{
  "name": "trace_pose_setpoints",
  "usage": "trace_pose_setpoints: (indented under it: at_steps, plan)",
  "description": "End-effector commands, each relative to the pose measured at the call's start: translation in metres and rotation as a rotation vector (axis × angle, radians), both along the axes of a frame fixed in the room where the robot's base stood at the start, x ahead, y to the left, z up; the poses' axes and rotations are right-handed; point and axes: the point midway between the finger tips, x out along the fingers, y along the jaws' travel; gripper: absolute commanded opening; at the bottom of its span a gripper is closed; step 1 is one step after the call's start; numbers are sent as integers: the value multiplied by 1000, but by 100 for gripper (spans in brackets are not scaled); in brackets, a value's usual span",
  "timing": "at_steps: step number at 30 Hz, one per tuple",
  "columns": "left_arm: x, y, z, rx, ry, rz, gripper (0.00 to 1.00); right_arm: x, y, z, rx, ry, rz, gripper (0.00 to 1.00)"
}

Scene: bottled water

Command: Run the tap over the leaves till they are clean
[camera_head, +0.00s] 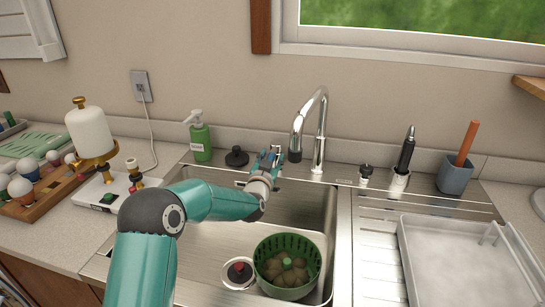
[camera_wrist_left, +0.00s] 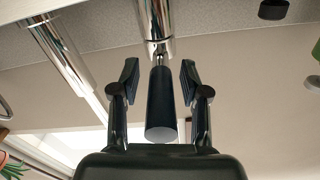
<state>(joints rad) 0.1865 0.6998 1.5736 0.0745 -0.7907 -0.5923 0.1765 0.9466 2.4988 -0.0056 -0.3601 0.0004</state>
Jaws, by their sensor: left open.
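A chrome tap (camera_head: 321,130) stands behind the sink (camera_head: 205,240), its spout curving forward; no water shows from it. A green colander (camera_head: 262,268) stands in the sink basin and holds brownish-green leaves (camera_head: 287,273). My left gripper (camera_head: 276,157) is open beside the tap, at its left. In the left wrist view, the dark tap lever (camera_wrist_left: 160,105) lies between the spread fingers of the gripper (camera_wrist_left: 160,75), with a gap on each side. The lever is mostly hidden in the head view. My right gripper is not in view.
A green soap bottle (camera_head: 200,140) and a black stopper (camera_head: 237,156) stand behind the sink. A drain (camera_head: 238,273) lies left of the colander. To the right are a brush holder (camera_head: 455,178) and a pale tray (camera_head: 450,270).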

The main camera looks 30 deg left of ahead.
Motion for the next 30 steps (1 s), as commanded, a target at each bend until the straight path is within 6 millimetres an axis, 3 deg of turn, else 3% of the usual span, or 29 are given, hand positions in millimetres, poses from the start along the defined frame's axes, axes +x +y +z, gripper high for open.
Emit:
trace_pose_setpoints:
  at_steps: [9,18,30]
  plan:
    - [2,1,0,0,0,0,45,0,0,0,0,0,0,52]
    - [2,0,0,0,0,0,0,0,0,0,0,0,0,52]
    - [0,5,3,-2,12,6,0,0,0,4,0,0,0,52]
